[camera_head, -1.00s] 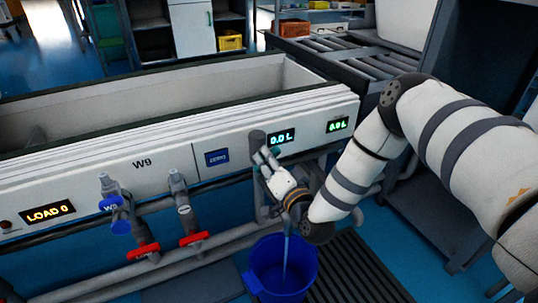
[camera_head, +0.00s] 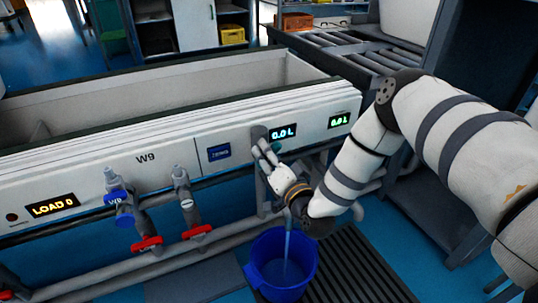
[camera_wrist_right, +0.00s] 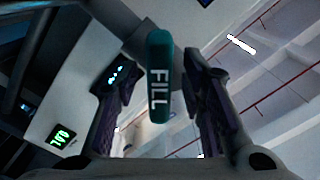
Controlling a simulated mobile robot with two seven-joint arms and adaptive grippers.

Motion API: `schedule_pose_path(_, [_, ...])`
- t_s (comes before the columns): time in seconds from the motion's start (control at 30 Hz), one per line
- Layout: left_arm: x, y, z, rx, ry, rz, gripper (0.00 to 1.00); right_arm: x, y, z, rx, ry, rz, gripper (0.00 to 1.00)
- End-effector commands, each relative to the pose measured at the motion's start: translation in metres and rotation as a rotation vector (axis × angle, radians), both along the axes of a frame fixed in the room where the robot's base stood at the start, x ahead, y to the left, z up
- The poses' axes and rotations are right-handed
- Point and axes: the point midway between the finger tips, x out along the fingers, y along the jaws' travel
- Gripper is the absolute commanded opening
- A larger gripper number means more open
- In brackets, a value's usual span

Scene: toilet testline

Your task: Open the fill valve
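The fill valve handle, a teal lever marked FILL (camera_wrist_right: 159,78), stands in the middle of the right wrist view. My right gripper (camera_wrist_right: 160,85) is open, with one dark finger on each side of the handle and gaps visible between. My left gripper is not in view.
A blue bucket (camera_head: 267,272) stands on the floor below my right gripper, with a pale blue vertical strip reaching into it. Two red-handled valves (camera_head: 147,243) (camera_head: 196,232) sit on pipes to the left. The long tank (camera_head: 110,155) blocks the way behind. A green display (camera_head: 339,120) reads 0.0 L.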

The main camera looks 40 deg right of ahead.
Motion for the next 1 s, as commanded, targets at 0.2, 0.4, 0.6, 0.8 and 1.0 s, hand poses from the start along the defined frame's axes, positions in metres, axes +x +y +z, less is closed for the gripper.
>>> schedule_pose_path(0.2, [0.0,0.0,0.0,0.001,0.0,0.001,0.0,-0.01,0.002,-0.001,0.001,0.003,0.001,0.37])
schedule_pose_path(0.4, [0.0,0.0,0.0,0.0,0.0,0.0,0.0,-0.061,0.014,-0.002,0.003,0.007,-0.001,0.37])
schedule_pose_path(0.6, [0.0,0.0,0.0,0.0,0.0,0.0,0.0,-0.103,0.025,-0.001,0.001,0.003,0.001,0.37])
schedule_pose_path(0.8, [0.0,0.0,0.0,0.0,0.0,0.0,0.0,-0.117,0.028,0.0,0.0,0.001,-0.001,0.37])
schedule_pose_path(1.0, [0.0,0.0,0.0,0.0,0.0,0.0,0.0,-0.117,0.028,0.0,0.0,0.0,0.0,0.37])
